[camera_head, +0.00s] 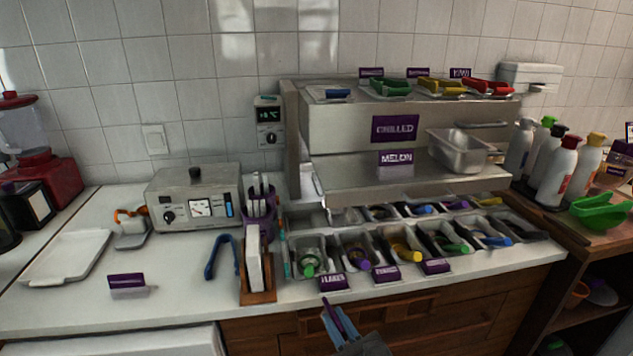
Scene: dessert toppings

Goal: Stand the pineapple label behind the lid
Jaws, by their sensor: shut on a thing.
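My gripper (337,316) is at the bottom of the picture, in front of the counter's drawers. Its light blue fingers are shut on a thin purple card (341,321), seen nearly edge-on. No writing on it is readable, so I cannot confirm it is the pineapple label. Lids lie along the top of the steel chilled unit: one with a blue handle (338,93) at the left, then a green one (390,87), a yellow one (440,88) and a red one (488,87). Purple labels stand behind the coloured lids; none shows behind the blue-handled one.
A MELON label (396,158) and a steel pan (462,152) are on the unit's lower shelf. Topping trays with labels such as FLAKES (332,281) line the counter. Another purple label (127,284) stands at the left. Bottles (556,172) stand at the right.

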